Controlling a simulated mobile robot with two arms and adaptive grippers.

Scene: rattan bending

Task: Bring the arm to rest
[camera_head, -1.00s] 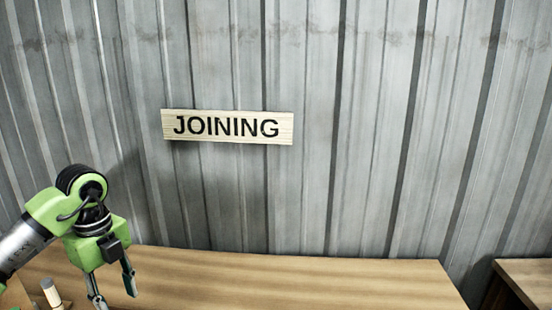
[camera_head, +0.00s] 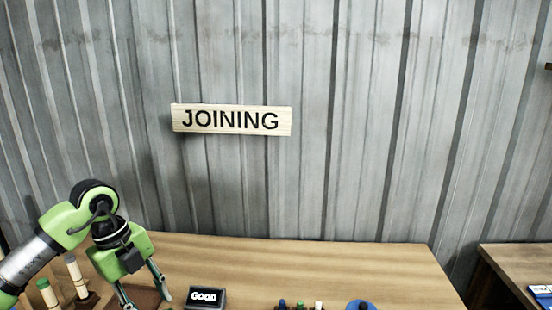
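My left arm comes in from the lower left in the head view. Its green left gripper (camera_head: 143,295) points down over the left part of the wooden table (camera_head: 330,262). Its two fingers are spread apart and I see nothing between them, though the tips are close to the bottom of the picture. My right arm and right gripper are not in the picture.
Small coloured items (camera_head: 300,305) and a blue round thing (camera_head: 361,305) lie along the bottom edge. A "JOINING" sign (camera_head: 231,119) hangs on the metal wall.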

